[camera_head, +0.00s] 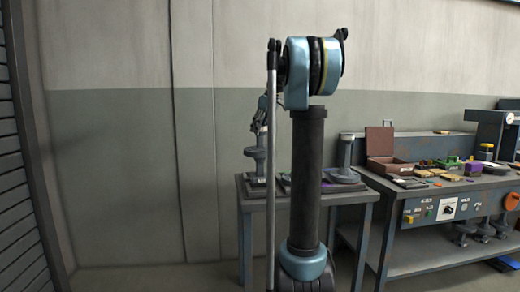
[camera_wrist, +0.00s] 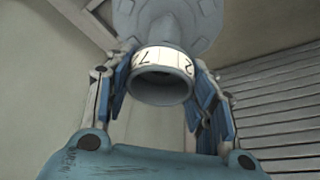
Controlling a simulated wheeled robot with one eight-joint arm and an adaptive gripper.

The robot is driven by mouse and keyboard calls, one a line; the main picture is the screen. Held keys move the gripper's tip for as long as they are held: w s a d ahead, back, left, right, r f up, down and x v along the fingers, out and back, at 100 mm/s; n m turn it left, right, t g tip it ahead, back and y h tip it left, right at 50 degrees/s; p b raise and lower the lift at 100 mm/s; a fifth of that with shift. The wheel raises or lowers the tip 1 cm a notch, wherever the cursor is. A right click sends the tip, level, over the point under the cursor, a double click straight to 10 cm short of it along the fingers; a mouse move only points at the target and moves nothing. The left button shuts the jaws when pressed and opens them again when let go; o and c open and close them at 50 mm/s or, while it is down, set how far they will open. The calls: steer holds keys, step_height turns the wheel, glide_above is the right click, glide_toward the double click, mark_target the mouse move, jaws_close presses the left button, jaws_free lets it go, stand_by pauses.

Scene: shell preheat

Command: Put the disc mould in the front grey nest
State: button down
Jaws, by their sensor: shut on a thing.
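In the wrist view, my gripper (camera_wrist: 162,65) is shut on a grey piece that I take for the disc mould (camera_wrist: 163,86). It has a round hollow-looking end, a white band with dark figures and a wide disc beyond. The blue finger links stand on both sides of it. The piece is in the air, with wall behind it. In the head view, my arm column hides part of the small table (camera_head: 247,201). I cannot make out the front grey nest there.
The workbench (camera_head: 395,200) at right carries a brown open box (camera_head: 380,142) and several small parts. A slatted shutter (camera_head: 20,190) is at far left.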

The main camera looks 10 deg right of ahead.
mark_target(261, 138)
steer(key=shift+f, duration=2.55)
steer(key=c, duration=0.7)
jaws_free()
steer(key=shift+f, duration=0.1)
steer(key=v, duration=1.2)
steer(key=s+a+f+m+h, duration=0.1)
steer(key=s+f+m, duration=0.2)
steer(key=s+f, duration=1)
steer(key=s+a+f+m+h, duration=0.1)
steer(key=s+f+m, duration=0.2)
steer(key=s+f, duration=1.1)
steer(key=s+a+f+m+g+h, duration=0.1)
steer(key=s+f+m, duration=0.1)
steer(key=s+f, duration=1.2)
steer(key=shift+a+f+m, duration=0.15)
steer(key=shift+f+m, duration=0.2)
steer(key=shift+m, duration=0.05)
